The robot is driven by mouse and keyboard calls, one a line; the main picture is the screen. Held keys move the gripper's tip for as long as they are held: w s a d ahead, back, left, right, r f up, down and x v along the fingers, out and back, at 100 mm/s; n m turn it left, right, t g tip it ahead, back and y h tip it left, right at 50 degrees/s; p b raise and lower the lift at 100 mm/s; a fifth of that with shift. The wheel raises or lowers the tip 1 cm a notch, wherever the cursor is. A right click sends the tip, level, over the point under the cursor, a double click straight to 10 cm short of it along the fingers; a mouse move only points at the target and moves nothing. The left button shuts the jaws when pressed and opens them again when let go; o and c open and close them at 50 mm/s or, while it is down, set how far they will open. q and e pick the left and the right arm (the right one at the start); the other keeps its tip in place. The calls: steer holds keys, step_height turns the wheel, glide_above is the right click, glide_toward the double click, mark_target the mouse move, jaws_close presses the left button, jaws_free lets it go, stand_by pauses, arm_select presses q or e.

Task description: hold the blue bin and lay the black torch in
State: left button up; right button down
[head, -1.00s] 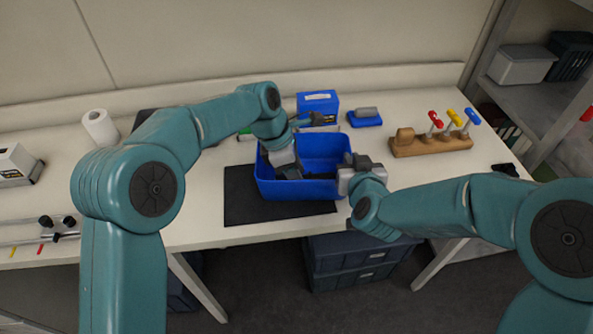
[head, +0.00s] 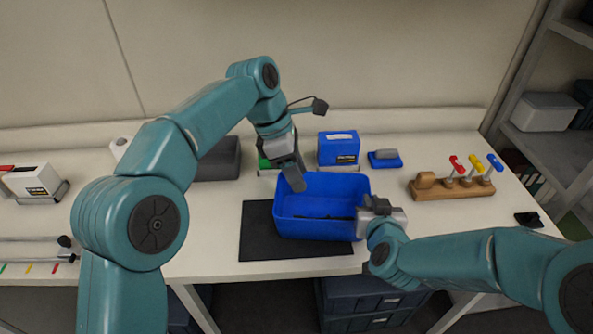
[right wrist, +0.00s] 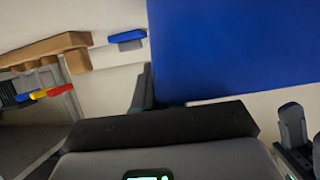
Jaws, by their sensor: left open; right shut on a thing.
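The blue bin (head: 314,229) stands on the table, partly over a black mat (head: 262,236). My right gripper (head: 368,207) is shut on the bin's right wall. In the right wrist view the bin's blue wall (right wrist: 235,50) fills the upper right. My left gripper (head: 296,184) is open and empty, pointing down just above the bin's back left rim. A dark, thin shape, seemingly the black torch (head: 326,216), lies low inside the bin, partly hidden by the front wall.
A blue box (head: 338,149) and a blue tray-like block (head: 385,160) stand behind the bin. A wooden rack (head: 452,187) with coloured-handled tools is at the right. A dark grey box (head: 218,162) stands behind my left arm.

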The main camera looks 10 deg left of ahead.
steer(key=c, duration=1.2)
jaws_free()
steer(key=shift+o, duration=0.2)
